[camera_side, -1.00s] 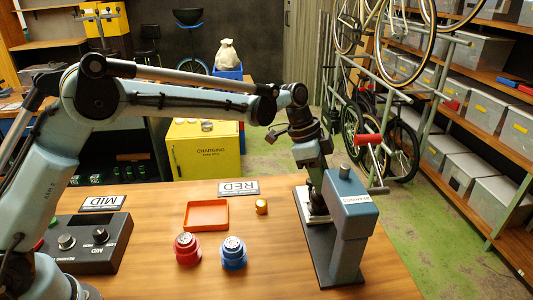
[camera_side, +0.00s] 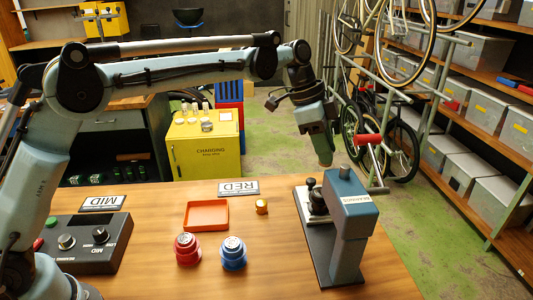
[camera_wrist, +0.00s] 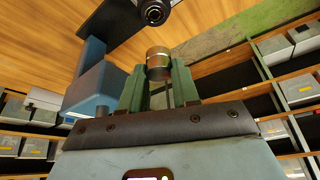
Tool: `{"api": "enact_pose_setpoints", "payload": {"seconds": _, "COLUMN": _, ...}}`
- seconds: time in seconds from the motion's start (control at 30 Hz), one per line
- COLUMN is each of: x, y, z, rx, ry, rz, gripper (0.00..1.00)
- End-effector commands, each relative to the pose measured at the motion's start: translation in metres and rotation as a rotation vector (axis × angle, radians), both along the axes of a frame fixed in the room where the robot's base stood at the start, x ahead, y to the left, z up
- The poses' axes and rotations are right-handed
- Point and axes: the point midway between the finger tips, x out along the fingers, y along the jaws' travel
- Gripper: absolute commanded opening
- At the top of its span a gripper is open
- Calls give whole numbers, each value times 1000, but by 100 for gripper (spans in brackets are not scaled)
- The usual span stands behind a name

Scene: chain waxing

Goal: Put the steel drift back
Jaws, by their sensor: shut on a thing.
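My gripper (camera_side: 324,157) is raised above the blue-grey bearing press (camera_side: 357,207), over its back left side. In the wrist view the green fingers of my gripper (camera_wrist: 159,80) are shut on a short metal cylinder with a brass-coloured band, the steel drift (camera_wrist: 158,62). The drift is hard to make out in the side view. The wrist view shows a black ring with a hole (camera_wrist: 154,12) at the top and the press (camera_wrist: 95,85) on the left.
An orange tray (camera_side: 207,215), a small brass piece (camera_side: 261,206), a red knob-like part (camera_side: 187,250) and a blue one (camera_side: 233,254) lie left of the press. A dark control box (camera_side: 90,245) stands further left.

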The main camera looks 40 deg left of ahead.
Motion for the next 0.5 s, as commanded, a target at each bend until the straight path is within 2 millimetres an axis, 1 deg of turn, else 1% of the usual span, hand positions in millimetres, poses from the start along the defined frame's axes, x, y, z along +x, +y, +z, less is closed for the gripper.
{"api": "enact_pose_setpoints", "payload": {"seconds": 0.03, "x": 0, "y": 0, "z": 6, "rx": 0, "ry": 0, "rz": 0, "gripper": 0}}
{"api": "enact_pose_setpoints", "payload": {"seconds": 0.27, "x": 0, "y": 0, "z": 29, "rx": 0, "ry": 0, "rz": 0, "gripper": 0}}
{"api": "enact_pose_setpoints", "payload": {"seconds": 0.4, "x": 0, "y": 0, "z": 50, "rx": 0, "ry": 0, "rz": 0, "gripper": 0}}
{"api": "enact_pose_setpoints", "payload": {"seconds": 0.5, "x": 1, "y": 0, "z": 61, "rx": 0, "ry": 0, "rz": 0, "gripper": 0}}
